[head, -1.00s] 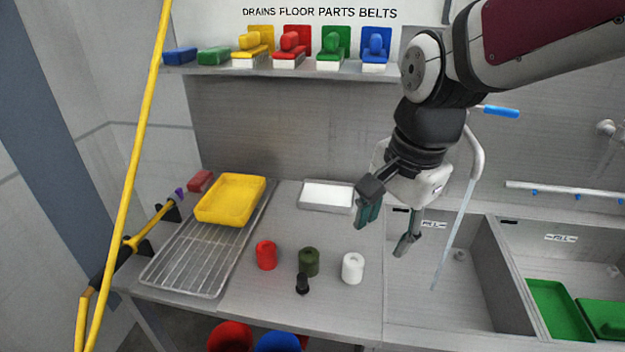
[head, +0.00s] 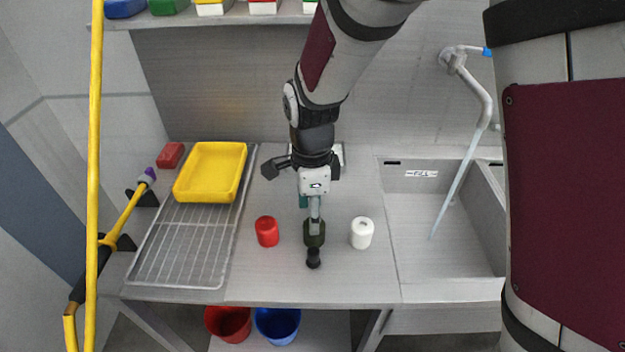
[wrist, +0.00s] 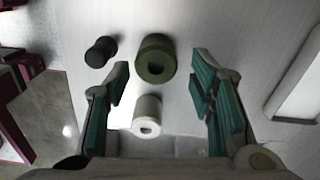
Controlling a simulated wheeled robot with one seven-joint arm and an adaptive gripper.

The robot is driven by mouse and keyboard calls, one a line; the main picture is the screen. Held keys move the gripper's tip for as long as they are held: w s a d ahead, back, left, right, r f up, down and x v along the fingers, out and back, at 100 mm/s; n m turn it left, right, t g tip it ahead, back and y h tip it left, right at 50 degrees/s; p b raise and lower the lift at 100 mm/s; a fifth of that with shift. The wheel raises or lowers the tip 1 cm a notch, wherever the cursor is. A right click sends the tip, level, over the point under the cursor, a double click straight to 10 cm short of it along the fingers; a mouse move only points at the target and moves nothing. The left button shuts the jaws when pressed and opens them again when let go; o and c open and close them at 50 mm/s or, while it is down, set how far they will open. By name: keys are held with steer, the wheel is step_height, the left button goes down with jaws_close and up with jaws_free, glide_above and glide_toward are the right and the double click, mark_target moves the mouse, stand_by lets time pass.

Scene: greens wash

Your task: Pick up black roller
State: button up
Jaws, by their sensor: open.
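The black roller (head: 313,259) is small and dark, near the front of the steel counter. It stands just in front of the dark green roller (head: 314,241). In the wrist view the black roller (wrist: 101,51) lies outside my fingers, at upper left. My gripper (head: 311,212) is open and points down, overlapping the green roller in the head view. In the wrist view the green roller (wrist: 156,57) shows between and beyond the fingertips, with the white roller (wrist: 147,115) below it. Nothing is held.
A red roller (head: 267,231) stands left and the white roller (head: 362,233) right of the green one. A wire rack (head: 175,245) with a yellow tray (head: 209,172) is at left, a sink (head: 440,220) at right. Red (head: 228,323) and blue (head: 277,325) buckets are below.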

steer(key=shift+s+d+f, duration=0.1)
steer(key=shift+f, duration=1.55)
steer(key=shift+s+d+f, duration=0.1)
steer(key=shift+f, duration=1.5)
steer(key=c, duration=0.9)
